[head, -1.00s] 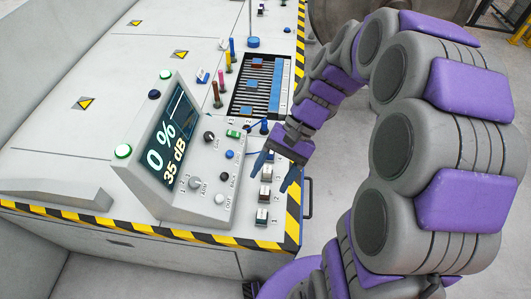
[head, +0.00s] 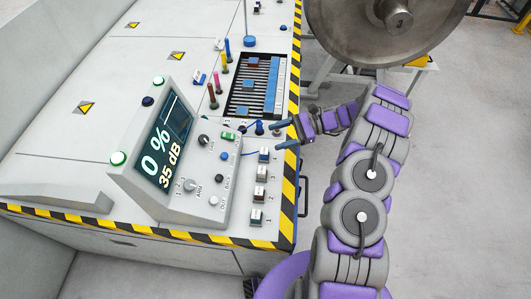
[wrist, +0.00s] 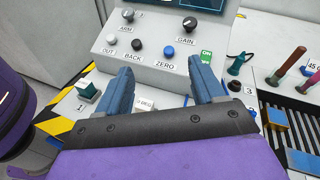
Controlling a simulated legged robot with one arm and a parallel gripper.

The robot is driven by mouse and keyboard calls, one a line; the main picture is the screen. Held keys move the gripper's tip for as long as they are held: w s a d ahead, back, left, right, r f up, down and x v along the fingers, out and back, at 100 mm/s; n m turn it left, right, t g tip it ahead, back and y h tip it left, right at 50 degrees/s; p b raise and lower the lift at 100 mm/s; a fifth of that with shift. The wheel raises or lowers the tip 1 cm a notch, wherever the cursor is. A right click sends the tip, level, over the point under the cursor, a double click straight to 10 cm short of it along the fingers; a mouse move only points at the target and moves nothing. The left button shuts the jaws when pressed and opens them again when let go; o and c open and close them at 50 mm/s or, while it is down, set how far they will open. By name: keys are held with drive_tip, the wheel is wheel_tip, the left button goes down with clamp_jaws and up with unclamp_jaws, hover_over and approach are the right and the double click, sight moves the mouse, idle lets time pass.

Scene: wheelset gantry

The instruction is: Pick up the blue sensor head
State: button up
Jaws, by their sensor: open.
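A small dark blue upright piece (head: 259,128) with a cable stands on the bench top beyond the console. It best fits the blue sensor head, but its shape is too small to be sure. In the wrist view a dark teal piece with a cable (wrist: 236,65), apparently the same one, stands right of the right finger. My gripper (head: 278,135) is open over the bench edge, its two blue fingers pointing left towards that piece. In the wrist view the gripper (wrist: 160,66) shows nothing held between its fingers. The right finger hides part of the bench.
The console (head: 175,160) with knobs and screen stands left of the fingers. Small switch-like blocks (head: 260,193) line the bench edge. A slotted tray (head: 257,85) with blue blocks and several coloured posts (head: 225,64) lie beyond. A large metal wheel (head: 385,25) stands at the back.

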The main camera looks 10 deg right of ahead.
drive_tip(key=w+d+f+m+t, duration=0.1)
drive_tip(key=d+f+m+t, duration=0.2)
drive_tip(key=d+f, duration=0.3)
drive_tip(key=m+t+y+p, duration=0.1)
drive_tip(key=m+t, duration=0.2)
approach(264, 154)
drive_tip(key=w+a, duration=0.1)
drive_tip(key=w+a+b, duration=0.1)
drive_tip(key=a, duration=0.1)
drive_tip(key=w+a, duration=0.1)
drive_tip(key=a, duration=0.1)
drive_tip(key=shift+f+b, duration=0.25)
drive_tip(key=shift+b, duration=0.05)
drive_tip(key=shift+w+a+b, duration=0.35)
drive_tip(key=shift+w+a, duration=0.1)
drive_tip(key=shift+a, duration=0.1)
drive_tip(key=b+x, duration=0.1)
drive_tip(key=x, duration=0.4)
drive_tip(key=shift+a+r, duration=0.1)
drive_tip(key=shift+a, duration=0.1)
drive_tip(key=shift+d, duration=0.15)
